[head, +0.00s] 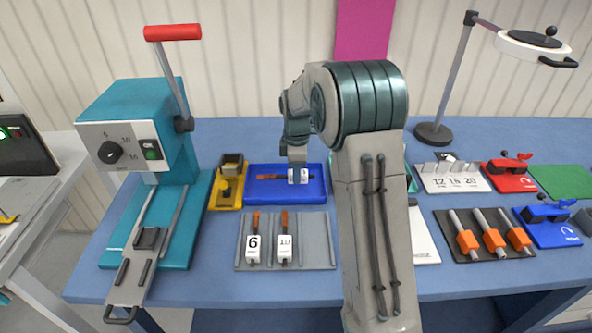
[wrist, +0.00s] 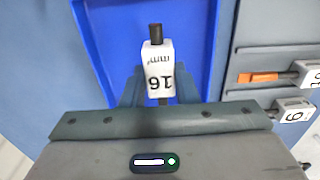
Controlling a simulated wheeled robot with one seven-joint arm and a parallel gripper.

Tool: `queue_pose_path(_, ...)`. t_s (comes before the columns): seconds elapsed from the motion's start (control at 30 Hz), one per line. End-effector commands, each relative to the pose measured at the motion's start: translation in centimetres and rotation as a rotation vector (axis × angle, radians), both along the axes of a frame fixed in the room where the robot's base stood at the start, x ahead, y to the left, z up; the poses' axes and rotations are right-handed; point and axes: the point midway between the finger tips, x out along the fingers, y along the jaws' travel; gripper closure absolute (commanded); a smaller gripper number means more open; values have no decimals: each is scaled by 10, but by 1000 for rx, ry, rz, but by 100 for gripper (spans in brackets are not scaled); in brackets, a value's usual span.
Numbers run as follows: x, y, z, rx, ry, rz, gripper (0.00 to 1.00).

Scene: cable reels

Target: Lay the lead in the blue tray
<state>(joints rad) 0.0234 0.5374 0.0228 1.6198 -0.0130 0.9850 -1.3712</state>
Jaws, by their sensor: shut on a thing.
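I cannot tell whether the lead touches the floor.
A grey rack (head: 317,225) with leads 6 and 10 stands in front of the tray. A yellow fixture (head: 226,190) and a teal lever press (head: 165,215) stand left. My arm hides the table right of the tray. A lamp (head: 435,130) stands behind right.

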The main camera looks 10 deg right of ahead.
Motion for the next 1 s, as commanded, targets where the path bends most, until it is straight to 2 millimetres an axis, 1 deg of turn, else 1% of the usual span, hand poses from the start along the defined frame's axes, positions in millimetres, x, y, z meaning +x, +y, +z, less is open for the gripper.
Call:
queue_pose_path(0.23,0,0,-3,0,-1,0,100)
queue_pose_path(0.7,0,0,-22,0,-2,0,100)
queue_pose_path(0.97,0,0,-22,0,-2,0,100)
queue_pose_path(1.0,0,0,-22,0,-1,0,68)
